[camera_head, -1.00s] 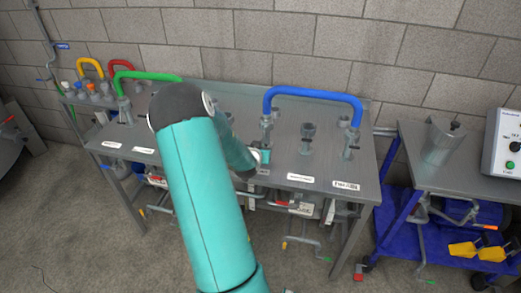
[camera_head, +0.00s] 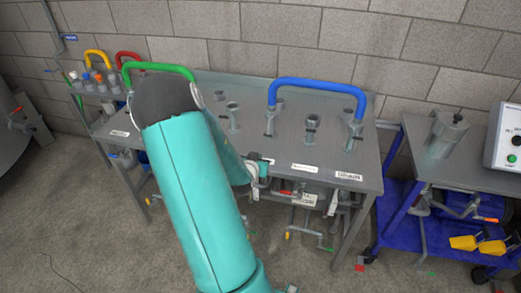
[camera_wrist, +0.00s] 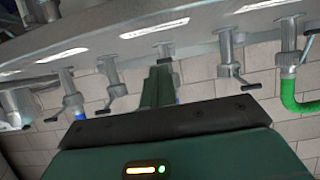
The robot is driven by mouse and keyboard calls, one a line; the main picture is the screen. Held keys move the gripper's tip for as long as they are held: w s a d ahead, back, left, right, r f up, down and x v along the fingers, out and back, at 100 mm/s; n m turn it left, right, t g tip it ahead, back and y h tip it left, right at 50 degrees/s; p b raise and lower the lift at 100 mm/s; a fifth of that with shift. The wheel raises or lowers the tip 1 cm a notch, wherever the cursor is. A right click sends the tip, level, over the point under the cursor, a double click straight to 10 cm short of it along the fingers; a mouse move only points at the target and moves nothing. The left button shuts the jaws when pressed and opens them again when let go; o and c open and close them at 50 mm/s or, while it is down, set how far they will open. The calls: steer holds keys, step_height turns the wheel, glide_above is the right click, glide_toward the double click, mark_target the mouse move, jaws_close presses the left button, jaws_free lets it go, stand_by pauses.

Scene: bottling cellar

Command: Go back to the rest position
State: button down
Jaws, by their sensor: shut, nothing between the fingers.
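My gripper (camera_wrist: 158,88) shows in the wrist view as dark green fingers, closed together and empty. In the head view my teal arm crosses the left half of the steel table (camera_head: 290,140), and its wrist end is near the table's front edge; the fingers are hard to make out there. A blue bent pipe (camera_head: 318,85) joins two ports on the right of the table. A green bent pipe (camera_head: 160,67) at the back left is partly hidden behind my arm; a green pipe also shows at the right of the wrist view (camera_wrist: 300,100).
Several upright ports, one a grey port (camera_head: 233,117), stand on the table. Yellow (camera_head: 97,53) and red (camera_head: 127,56) pipes are at the far left. Valves and handles hang under the table. A blue-framed cart (camera_head: 465,160) with a metal vessel (camera_head: 447,133) stands right. The floor in front is open.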

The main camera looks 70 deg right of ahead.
steer(key=shift+a, duration=0.4)
steer(key=w+a+r+n+t+y, duration=0.2)
steer(key=w+a+r+y, duration=0.15)
steer(key=w+a, duration=0.35)
steer(key=w+a+r+n+t+y, duration=0.2)
steer(key=w+a+r, duration=0.3)
steer(key=a, duration=0.4)
steer(key=w+a+r+n+t+y, duration=0.1)
steer(key=w+a+r+n+y, duration=0.15)
steer(key=w+a+r, duration=0.5)
steer(key=s+a+r+n+y, duration=0.2)
steer(key=s+a+r, duration=0.1)
steer(key=a, duration=0.5)
steer(key=s+a+r+n+y, duration=0.1)
steer(key=s+a+r+n, duration=0.15)
steer(key=a, duration=0.45)
steer(key=s+a+r+n+y, duration=0.2)
steer(key=s+a+n, duration=0.1)
steer(key=a, duration=0.5)
steer(key=s+a+r+n+g, duration=0.1)
steer(key=s+a+r+n, duration=0.1)
steer(key=s+a, duration=0.2)
steer(key=s, duration=0.3)
steer(key=shift+a+r, duration=0.15)
steer(key=shift+a, duration=0.1)
